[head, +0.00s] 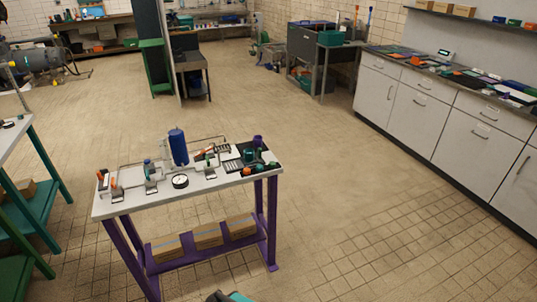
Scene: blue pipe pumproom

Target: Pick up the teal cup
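No teal cup can be told for sure at this size. Small dark teal items (262,157) stand in the dark tray area at the right end of the white-topped table (210,187) with purple legs; one of them may be the cup. A purple cup-like item (257,142) stands right behind them. A dark and teal piece, probably part of my arm, shows at the bottom edge, well in front of the table. My gripper's fingers are not visible.
The table also holds a blue cylinder (178,147), a round gauge (180,181), thin pipes and small stands. Boxes (207,235) sit on its lower shelf. A green-legged bench (25,200) stands left, a long cabinet (445,115) right. Tiled floor (350,220) right of the table is clear.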

